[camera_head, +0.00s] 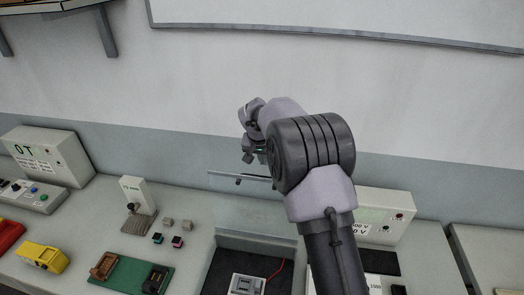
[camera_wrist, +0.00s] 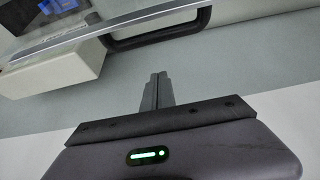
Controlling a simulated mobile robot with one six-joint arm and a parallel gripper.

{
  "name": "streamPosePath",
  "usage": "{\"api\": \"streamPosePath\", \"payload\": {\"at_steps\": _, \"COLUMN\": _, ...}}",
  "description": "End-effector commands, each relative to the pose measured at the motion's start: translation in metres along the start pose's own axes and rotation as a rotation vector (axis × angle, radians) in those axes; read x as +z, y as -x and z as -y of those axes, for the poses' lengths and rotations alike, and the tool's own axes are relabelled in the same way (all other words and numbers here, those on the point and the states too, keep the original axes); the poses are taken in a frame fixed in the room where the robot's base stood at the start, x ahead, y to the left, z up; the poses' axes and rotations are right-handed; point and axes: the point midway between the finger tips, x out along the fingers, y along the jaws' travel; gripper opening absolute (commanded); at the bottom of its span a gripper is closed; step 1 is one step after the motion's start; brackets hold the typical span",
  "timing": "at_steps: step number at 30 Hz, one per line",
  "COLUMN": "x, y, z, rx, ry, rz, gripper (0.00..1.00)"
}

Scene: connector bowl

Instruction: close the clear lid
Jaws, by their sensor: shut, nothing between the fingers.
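The clear lid (camera_head: 240,175) stands raised above a dark-floored bench case (camera_head: 258,240). Its see-through panel is hard to make out against the wall, but its thin top edge and a small dark handle show. In the wrist view the lid's pale edge (camera_wrist: 110,29) crosses the top, with a black loop-shaped handle (camera_wrist: 155,41) beside it. My gripper (camera_wrist: 157,78) is shut and empty, with its fingertips apart from the handle in that picture. In the head view my wrist is near the lid's upper edge, and my arm hides part of the lid's right side and the fingers.
A small grey device (camera_head: 246,284) and a red wire lie in the case. A green board (camera_head: 130,275) and small blocks lie to its left. A metered box (camera_head: 382,215) stands right, behind my arm. The wall is close behind the lid.

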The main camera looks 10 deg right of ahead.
Motion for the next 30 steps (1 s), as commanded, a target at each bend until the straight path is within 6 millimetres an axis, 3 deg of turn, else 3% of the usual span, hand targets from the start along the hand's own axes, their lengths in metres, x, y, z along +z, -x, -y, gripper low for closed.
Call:
{"api": "streamPosePath", "payload": {"at_steps": 3, "x": 0.002, "y": -0.02, "z": -0.001, "rx": 0.0, "ry": 0.0, "rz": 0.001, "gripper": 0.0}}
{"api": "streamPosePath", "payload": {"at_steps": 7, "x": 0.023, "y": -0.01, "z": 0.0, "rx": 0.0, "ry": 0.001, "rz": 0.0, "gripper": 0.0}}
{"api": "streamPosePath", "payload": {"at_steps": 12, "x": 0.036, "y": -0.006, "z": -0.001, "rx": 0.0, "ry": -0.001, "rz": 0.0, "gripper": 0.0}}
{"api": "streamPosePath", "payload": {"at_steps": 30, "x": 0.047, "y": -0.005, "z": 0.008, "rx": -0.002, "ry": 0.001, "rz": -0.043, "gripper": 0.0}}
